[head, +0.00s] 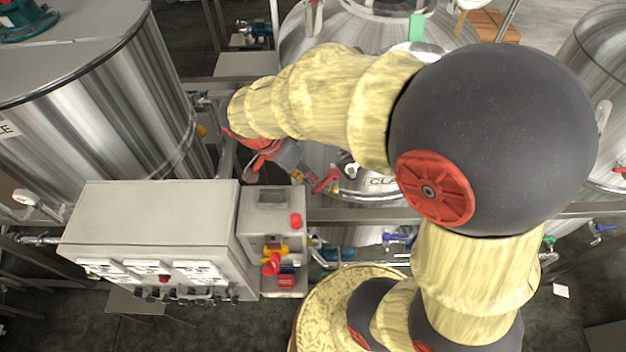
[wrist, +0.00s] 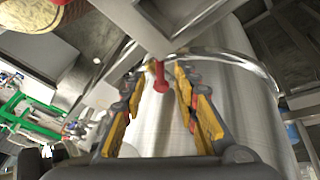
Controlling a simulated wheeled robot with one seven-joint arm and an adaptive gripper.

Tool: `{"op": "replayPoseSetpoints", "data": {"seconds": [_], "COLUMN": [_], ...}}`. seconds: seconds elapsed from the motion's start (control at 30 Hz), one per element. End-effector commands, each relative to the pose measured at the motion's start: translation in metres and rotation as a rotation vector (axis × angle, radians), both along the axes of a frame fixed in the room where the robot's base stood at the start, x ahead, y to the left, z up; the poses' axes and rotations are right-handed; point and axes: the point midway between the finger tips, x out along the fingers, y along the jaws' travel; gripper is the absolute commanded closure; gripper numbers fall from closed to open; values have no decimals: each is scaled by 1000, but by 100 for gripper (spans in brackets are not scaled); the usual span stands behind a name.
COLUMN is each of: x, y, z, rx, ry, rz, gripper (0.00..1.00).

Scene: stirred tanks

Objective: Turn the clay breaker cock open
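The middle steel tank (head: 345,215) carries a label (head: 380,182) whose visible letters begin "CLA". A cock with a red handle (head: 327,181) sits at its front, just beyond my gripper (head: 308,176). In the wrist view the red handle (wrist: 161,78) hangs between and slightly beyond the yellow-padded fingertips of my gripper (wrist: 160,76). The fingers are apart, with a visible gap on both sides of the handle. I cannot tell whether either fingertip touches it. My arm hides part of the tank and label in the head view.
A grey control cabinet (head: 150,225) and a smaller box (head: 272,215) with a red button and a yellow-red switch stand below my gripper. A large steel tank (head: 90,105) is at left. Blue-handled valves (head: 396,238) and frame rails (head: 350,214) lie nearby.

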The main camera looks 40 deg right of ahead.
Motion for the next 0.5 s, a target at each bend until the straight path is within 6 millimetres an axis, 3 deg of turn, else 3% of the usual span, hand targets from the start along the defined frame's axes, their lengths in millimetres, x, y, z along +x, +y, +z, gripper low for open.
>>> {"op": "replayPoseSetpoints", "data": {"seconds": [0.2, 0.5], "x": [5, 6], "y": [18, 27], "z": [38, 58], "rx": [1, 1], "ry": [-2, 1], "rz": [1, -1], "gripper": [70, 70]}}
